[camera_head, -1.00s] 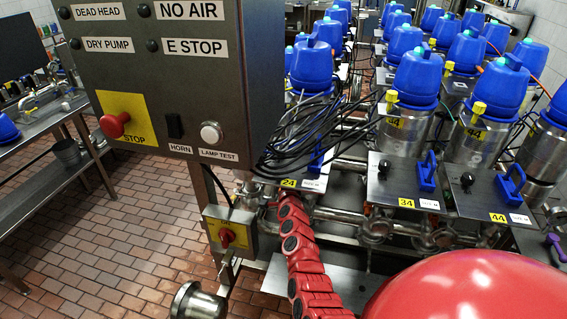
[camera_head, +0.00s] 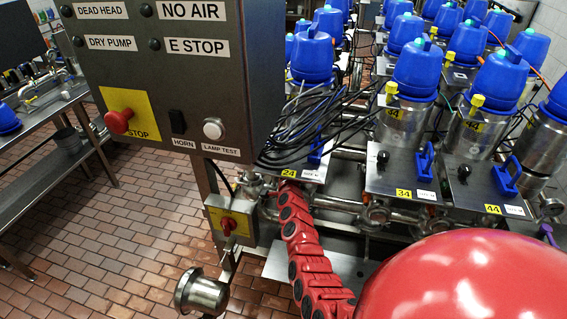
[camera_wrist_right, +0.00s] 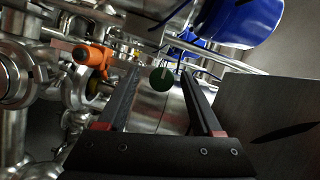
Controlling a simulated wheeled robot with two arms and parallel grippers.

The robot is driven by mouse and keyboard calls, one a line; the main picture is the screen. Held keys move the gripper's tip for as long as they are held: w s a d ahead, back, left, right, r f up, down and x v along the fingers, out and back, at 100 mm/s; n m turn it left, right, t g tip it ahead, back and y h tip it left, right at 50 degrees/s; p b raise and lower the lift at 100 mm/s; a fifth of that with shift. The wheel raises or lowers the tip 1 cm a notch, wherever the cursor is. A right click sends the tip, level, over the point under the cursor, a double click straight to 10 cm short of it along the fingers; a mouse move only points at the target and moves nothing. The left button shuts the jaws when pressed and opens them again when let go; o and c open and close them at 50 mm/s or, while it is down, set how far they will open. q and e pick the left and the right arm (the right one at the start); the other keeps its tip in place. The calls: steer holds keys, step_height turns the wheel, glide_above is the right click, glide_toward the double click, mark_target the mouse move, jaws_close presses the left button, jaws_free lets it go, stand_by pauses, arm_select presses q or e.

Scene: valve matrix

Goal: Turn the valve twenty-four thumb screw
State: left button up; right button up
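Valve station twenty-four shows in the head view as a yellow 24 label (camera_head: 289,173) on a steel plate, with a blue-capped valve (camera_head: 311,57) above and black cables around it. In the right wrist view my right gripper (camera_wrist_right: 161,74) is open. A round dark green knob (camera_wrist_right: 161,80) appears between its two fingers, near their tips; I cannot tell whether they touch it, or whether it is the thumb screw. An orange handle-like part (camera_wrist_right: 92,56) is left of the fingers. The right gripper is hidden in the head view. My left gripper is not in view.
A control box (camera_head: 170,70) with an E-stop hangs left of the station. A smaller yellow box with a red knob (camera_head: 228,223) is below it. Stations 34 (camera_head: 403,194) and 44 (camera_head: 492,209) stand to the right. Pipes crowd the gripper's left; a grey panel (camera_wrist_right: 270,110) is at its right.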

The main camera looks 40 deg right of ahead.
steer(key=shift+s+a+r, duration=0.15)
steer(key=shift+s+a, duration=0.05)
steer(key=shift+s, duration=0.2)
steer(key=b+v, duration=0.2)
steer(key=v, duration=1.4)
steer(key=shift+s+a+b, duration=0.15)
steer(key=shift+s+b, duration=0.1)
steer(key=shift+b, duration=0.05)
